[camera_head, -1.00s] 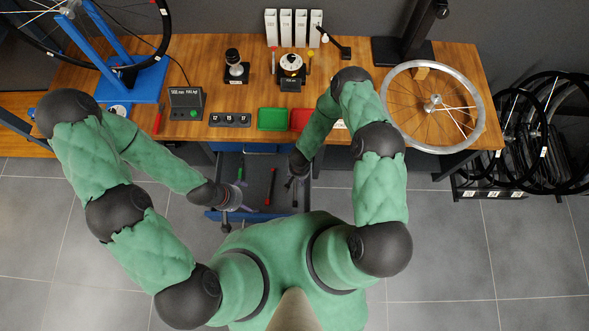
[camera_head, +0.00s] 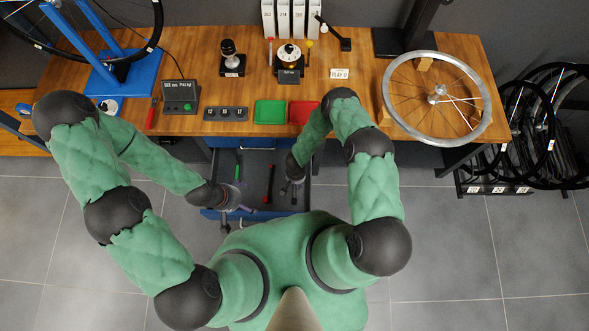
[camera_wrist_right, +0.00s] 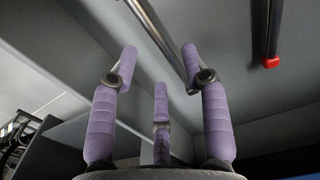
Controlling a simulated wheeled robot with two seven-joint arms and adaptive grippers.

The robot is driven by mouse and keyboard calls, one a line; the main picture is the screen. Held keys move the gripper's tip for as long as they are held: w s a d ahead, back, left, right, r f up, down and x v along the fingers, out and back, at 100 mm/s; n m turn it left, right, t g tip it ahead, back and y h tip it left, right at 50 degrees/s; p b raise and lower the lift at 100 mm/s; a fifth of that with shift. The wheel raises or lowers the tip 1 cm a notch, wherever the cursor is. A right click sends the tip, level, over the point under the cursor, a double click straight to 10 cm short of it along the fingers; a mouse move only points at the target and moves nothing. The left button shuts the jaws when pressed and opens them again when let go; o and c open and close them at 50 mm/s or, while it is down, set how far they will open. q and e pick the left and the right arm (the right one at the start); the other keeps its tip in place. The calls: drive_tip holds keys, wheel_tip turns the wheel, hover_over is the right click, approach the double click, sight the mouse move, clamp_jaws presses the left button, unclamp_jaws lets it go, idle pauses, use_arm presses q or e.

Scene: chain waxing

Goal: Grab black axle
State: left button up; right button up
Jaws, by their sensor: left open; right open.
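An open drawer (camera_head: 256,168) under the bench holds slim tools. A dark rod with red ends (camera_head: 270,183) lies in its middle; one red end also shows in the right wrist view (camera_wrist_right: 270,62). My right gripper (camera_head: 294,187) is over the drawer's right side, open. In the right wrist view its purple fingers (camera_wrist_right: 160,75) reach toward a plain dark grey rod (camera_wrist_right: 158,35), which runs between the two upper fingers; contact cannot be told. Which rod is the black axle is unclear. My left gripper (camera_head: 234,198) is open at the drawer's left side.
A green-handled tool (camera_head: 238,172) lies in the drawer near my left gripper. The wooden bench (camera_head: 225,70) above carries a green tray (camera_head: 270,112), a red tray (camera_head: 302,112) and a wheel (camera_head: 388,112). Drawer walls stand close around my right fingers.

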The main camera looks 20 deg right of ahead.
wheel_tip(320, 180, down, 4)
drive_tip(key=shift+r+b, duration=0.1)
drive_tip(key=shift+b, duration=0.65)
drive_tip(key=shift+c, duration=0.2)
clamp_jaws()
drive_tip(key=shift+r, duration=0.2)
